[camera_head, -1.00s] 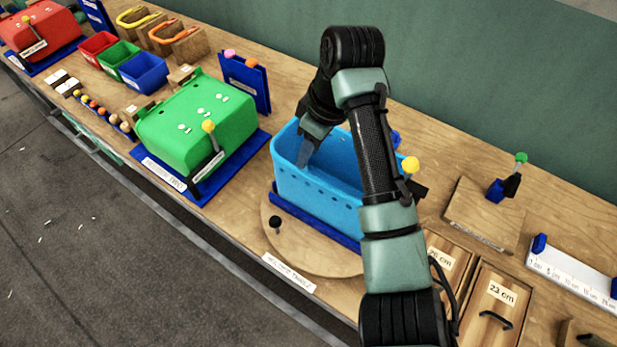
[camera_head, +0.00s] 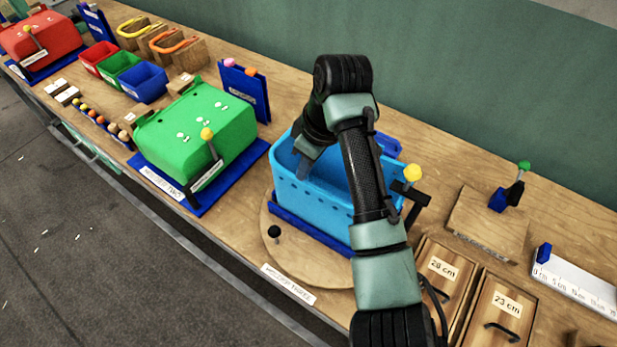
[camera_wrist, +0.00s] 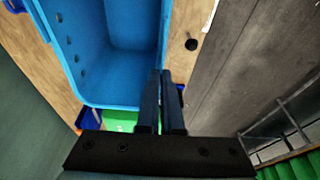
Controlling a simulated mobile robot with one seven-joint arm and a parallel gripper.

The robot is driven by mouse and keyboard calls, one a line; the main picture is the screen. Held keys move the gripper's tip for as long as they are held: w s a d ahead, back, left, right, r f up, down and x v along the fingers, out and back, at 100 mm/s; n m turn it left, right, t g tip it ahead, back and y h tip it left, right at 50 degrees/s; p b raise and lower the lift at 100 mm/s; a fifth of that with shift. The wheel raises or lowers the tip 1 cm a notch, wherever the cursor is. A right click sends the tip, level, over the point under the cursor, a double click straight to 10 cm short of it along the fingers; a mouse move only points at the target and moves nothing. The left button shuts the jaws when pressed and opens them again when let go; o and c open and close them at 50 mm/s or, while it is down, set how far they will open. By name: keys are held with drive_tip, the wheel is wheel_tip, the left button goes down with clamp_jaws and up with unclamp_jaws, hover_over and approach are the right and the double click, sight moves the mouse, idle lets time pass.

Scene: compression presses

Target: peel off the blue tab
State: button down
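A light blue bin (camera_head: 320,198) stands on the round wooden turntable (camera_head: 278,262), with a dark blue strip (camera_head: 300,222) along its near base. A darker blue piece (camera_head: 388,145) shows at its far side, partly behind my arm. I cannot tell which blue part is the tab. My gripper (camera_head: 303,168) points down at the bin, near its left end. In the wrist view my gripper (camera_wrist: 161,76) has its two fingers close together beside the bin's wall (camera_wrist: 130,98). I see nothing held between them, and contact with the wall is unclear.
A green moulded box (camera_head: 200,130) on a blue base stands left of the turntable. A yellow-knobbed lever (camera_head: 412,174) stands right of the bin. Wooden drawers (camera_head: 445,268) and a white ruler (camera_head: 575,283) with a blue slider are at right. A black knob (camera_head: 274,231) sits on the turntable.

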drive_tip(key=shift+r+p, duration=0.4)
drive_tip(key=shift+r, duration=0.05)
drive_tip(key=shift+w+a+p+v, duration=0.1)
drive_tip(key=shift+a+p+v, duration=0.05)
drive_tip(key=shift+p+v, duration=0.7)
drive_tip(key=shift+w+a+p+v, duration=0.15)
drive_tip(key=shift+p+v, duration=0.6)
drive_tip(key=shift+v, duration=0.1)
drive_tip(key=shift+w+a+p+v, duration=0.1)
drive_tip(key=shift+a+p+v, duration=0.1)
drive_tip(key=shift+p+v, duration=0.65)
